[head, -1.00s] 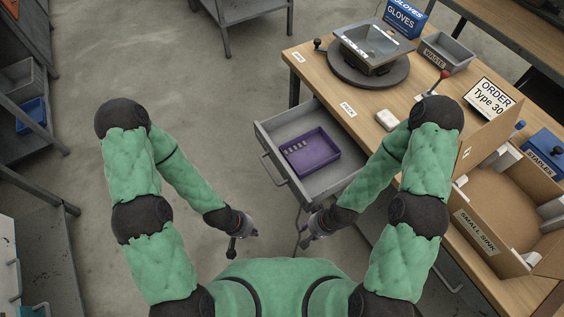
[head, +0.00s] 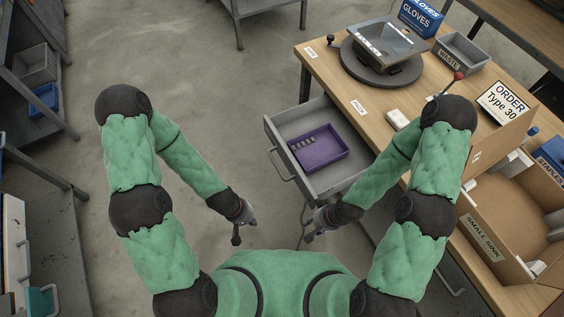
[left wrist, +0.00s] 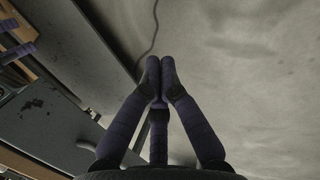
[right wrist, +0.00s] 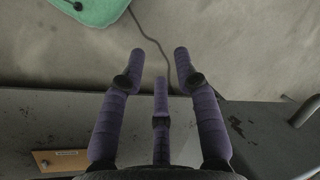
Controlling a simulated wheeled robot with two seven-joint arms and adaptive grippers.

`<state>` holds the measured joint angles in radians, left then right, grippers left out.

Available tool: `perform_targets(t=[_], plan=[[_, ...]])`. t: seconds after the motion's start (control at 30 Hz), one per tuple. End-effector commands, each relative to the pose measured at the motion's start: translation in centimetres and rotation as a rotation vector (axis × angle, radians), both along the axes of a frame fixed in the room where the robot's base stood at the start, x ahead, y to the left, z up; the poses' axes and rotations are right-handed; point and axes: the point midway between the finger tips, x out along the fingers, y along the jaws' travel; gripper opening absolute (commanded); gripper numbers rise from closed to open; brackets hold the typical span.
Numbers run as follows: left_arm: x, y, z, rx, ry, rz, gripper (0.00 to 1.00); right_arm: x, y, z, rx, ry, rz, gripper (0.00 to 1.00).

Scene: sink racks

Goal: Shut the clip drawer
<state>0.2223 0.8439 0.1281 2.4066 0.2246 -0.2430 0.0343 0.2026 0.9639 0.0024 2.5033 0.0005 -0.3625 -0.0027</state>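The grey clip drawer (head: 292,180) is pulled out from the side of the wooden workbench in the head view. Its handle (head: 281,164) is on the front panel. A purple tray (head: 335,158) with several small clips lies inside. My left gripper (head: 240,234) is in front of the drawer, to its lower left and apart from it; its fingertips are together in the left wrist view (left wrist: 161,66) with nothing between them. My right gripper (head: 312,233) is below the drawer's front corner in the picture; its fingers are spread and empty in the right wrist view (right wrist: 159,62).
The workbench (head: 345,92) carries a turntable with a metal sink (head: 384,45), a waste bin (head: 461,52), a glove box (head: 420,17) and a "SMALL SINK" carton (head: 480,238). Grey shelving (head: 45,200) stands at the left. The floor left of the drawer is clear.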

Motion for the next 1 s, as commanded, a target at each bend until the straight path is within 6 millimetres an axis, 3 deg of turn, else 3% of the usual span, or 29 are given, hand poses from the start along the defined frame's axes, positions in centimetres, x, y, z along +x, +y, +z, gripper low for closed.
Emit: perform_targets(t=[0.13,0.37,0.47,0.7,0.83,1.0], plan=[[0.7,1.1,1.6,0.001,0.1,0.233,0.0,0.0,0.0,0.7,0.0,0.0,0.0,0.32],[2.5,1.2,4.5,-0.072,0.25,0.624,0.0,0.0,0.0,1.6,0.0,0.0,0.0,0.32],[4.1,0.8,6.2,-0.143,0.309,0.811,0.0,0.0,0.0,2.0,0.0,0.0,0.0,0.32],[9.9,0.0,11.3,-0.401,0.416,1.241,0.0,0.0,0.0,2.9,0.0,0.0,0.0,0.32],[12.5,0.1,13.4,-0.523,0.441,1.382,0.0,0.0,0.0,3.2,0.0,0.0,0.0,0.32],[14.0,0.2,14.3,-0.591,0.455,1.451,0.0,0.0,0.0,3.2,0.0,0.0,0.0,0.32]])
